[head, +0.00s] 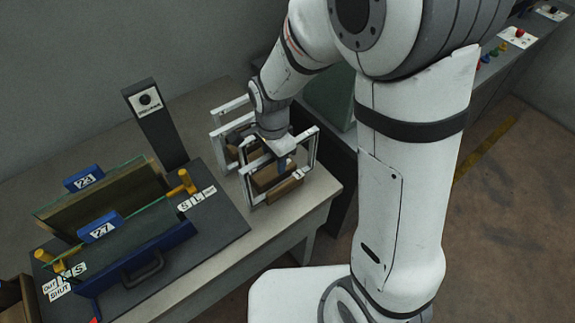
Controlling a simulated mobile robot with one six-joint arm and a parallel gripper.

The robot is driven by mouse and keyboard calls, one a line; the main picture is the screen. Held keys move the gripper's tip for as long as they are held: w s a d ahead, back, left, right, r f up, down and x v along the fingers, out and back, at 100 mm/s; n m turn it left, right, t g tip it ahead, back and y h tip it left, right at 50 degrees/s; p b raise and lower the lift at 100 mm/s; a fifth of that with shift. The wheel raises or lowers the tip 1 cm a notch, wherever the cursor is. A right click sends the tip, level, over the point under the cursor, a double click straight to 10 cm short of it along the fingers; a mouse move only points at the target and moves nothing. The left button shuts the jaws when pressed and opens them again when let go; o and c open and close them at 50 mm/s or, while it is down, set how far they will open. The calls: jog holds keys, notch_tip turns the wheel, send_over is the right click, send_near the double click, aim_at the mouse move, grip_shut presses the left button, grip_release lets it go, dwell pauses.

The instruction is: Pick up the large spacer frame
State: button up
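The nearer frame (313,152) looks a little larger, but I cannot tell for sure which is the large spacer frame. The farther frame (231,105) is partly hidden by my arm and the nearer frame. My gripper (283,163) points down at the top of the nearer frame, about midway along its top bar, and covers part of it. Its dark fingertips are small and partly hidden. I cannot tell whether they are open, touch the bar or grip it.
A dark fixture (225,222) with yellow clamps (187,182), glass panes and tags 23 and 27 fills the table's left side. A dark post (156,125) stands behind it. The table's front edge (318,208) is close to the nearer frame. A control panel (517,38) is at upper right.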

jog(key=shift+f, duration=0.2)
grip_shut()
dwell(0.3)
